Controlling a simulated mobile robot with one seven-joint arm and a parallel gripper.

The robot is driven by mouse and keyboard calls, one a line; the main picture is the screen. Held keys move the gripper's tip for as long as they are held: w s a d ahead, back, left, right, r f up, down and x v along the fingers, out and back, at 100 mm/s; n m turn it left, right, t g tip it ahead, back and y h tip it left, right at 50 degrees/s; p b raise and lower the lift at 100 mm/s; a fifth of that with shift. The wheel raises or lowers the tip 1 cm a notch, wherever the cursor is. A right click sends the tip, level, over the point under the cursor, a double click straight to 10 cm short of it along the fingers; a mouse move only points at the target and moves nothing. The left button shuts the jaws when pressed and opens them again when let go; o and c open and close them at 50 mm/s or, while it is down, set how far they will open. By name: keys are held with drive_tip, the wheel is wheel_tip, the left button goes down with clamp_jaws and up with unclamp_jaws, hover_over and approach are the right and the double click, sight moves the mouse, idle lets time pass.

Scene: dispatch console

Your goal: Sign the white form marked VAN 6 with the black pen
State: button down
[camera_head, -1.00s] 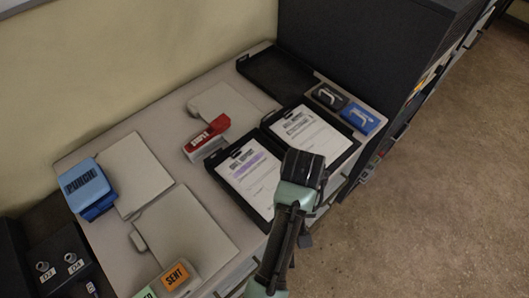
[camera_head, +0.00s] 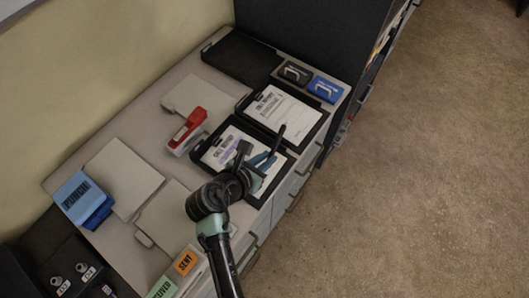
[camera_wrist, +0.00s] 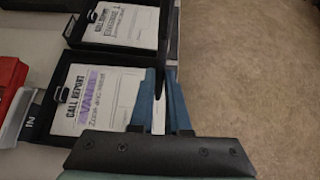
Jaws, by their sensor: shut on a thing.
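My gripper (camera_head: 264,160) is shut on the black pen (camera_head: 280,138). Its blue fingers (camera_wrist: 161,98) hold the pen, which also shows in the wrist view (camera_wrist: 161,48). The pen stands up out of the fingers at a tilt; I cannot make out its lower end. The gripper is over the right part of a white call report (camera_head: 221,151) on a black board. In the wrist view this form (camera_wrist: 88,122) has a purple label reading VAN, its last character hard to read. Whether the pen touches the paper cannot be told.
A second white form (camera_head: 272,106) lies on another black board behind. A red and white stapler-like stamp (camera_head: 187,131) stands left of the boards. Black (camera_head: 295,72) and blue (camera_head: 325,88) boxes sit at the back right. A blue punch (camera_head: 82,198) and folders (camera_head: 122,175) lie left.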

drive_tip(key=shift+t, duration=0.3)
drive_tip(key=f+b, duration=0.2)
drive_tip(key=b, duration=0.1)
drive_tip(key=f+b, duration=0.3)
drive_tip(key=shift+w+a+f+b, duration=0.1)
drive_tip(key=shift+a+f+b, duration=0.1)
drive_tip(key=shift+f+b, duration=0.15)
drive_tip(key=shift+f, duration=0.35)
idle(1.2)
drive_tip(key=shift+w+r, duration=0.1)
drive_tip(key=shift+w, duration=0.1)
drive_tip(key=shift+w+d, duration=0.1)
drive_tip(key=shift+w, duration=0.25)
drive_tip(key=shift+w, duration=0.1)
